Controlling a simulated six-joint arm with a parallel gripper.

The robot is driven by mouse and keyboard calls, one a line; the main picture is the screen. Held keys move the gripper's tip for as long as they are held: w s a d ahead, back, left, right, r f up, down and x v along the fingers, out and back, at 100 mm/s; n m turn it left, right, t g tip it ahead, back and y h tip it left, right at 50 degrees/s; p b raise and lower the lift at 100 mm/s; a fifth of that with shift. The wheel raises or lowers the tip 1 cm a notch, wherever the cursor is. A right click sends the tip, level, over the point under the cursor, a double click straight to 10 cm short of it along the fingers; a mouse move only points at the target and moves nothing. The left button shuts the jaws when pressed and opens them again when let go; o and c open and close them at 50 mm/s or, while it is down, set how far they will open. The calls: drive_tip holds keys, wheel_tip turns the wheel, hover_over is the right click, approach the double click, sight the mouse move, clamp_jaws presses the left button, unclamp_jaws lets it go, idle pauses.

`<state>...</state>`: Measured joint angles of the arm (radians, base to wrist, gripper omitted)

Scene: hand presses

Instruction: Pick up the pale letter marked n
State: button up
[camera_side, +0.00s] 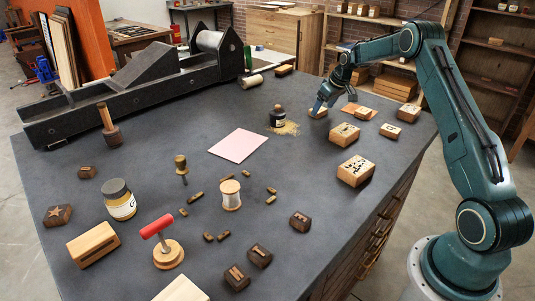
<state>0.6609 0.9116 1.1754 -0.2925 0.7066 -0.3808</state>
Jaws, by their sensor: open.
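Several pale wooden blocks with dark marks lie at the right of the table in the side view. A large one (356,171) is nearest the front, another (344,134) lies behind it, and smaller ones (390,131) and (364,113) lie further right and back. The marks are too small for me to tell which is n. My gripper (318,107) points down at another small pale block (318,113) at the back. It is open, with its fingers at or just above that block; I cannot tell whether they touch it. The block's mark is hidden.
A dark ink bottle (278,117) with spilled tan powder stands left of my gripper. A pink sheet (238,145) lies mid-table. A long dark press (130,95) fills the back left. Dark blocks (260,255), jars and tools occupy the front.

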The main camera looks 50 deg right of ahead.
sight(322, 111)
drive_tip(key=shift+x, duration=0.75)
drive_tip(key=c, duration=1.1)
drive_tip(key=shift+o, duration=0.2)
drive_tip(key=shift+r, duration=0.1)
wheel_tip(322, 111, up, 20)
idle(0.6)
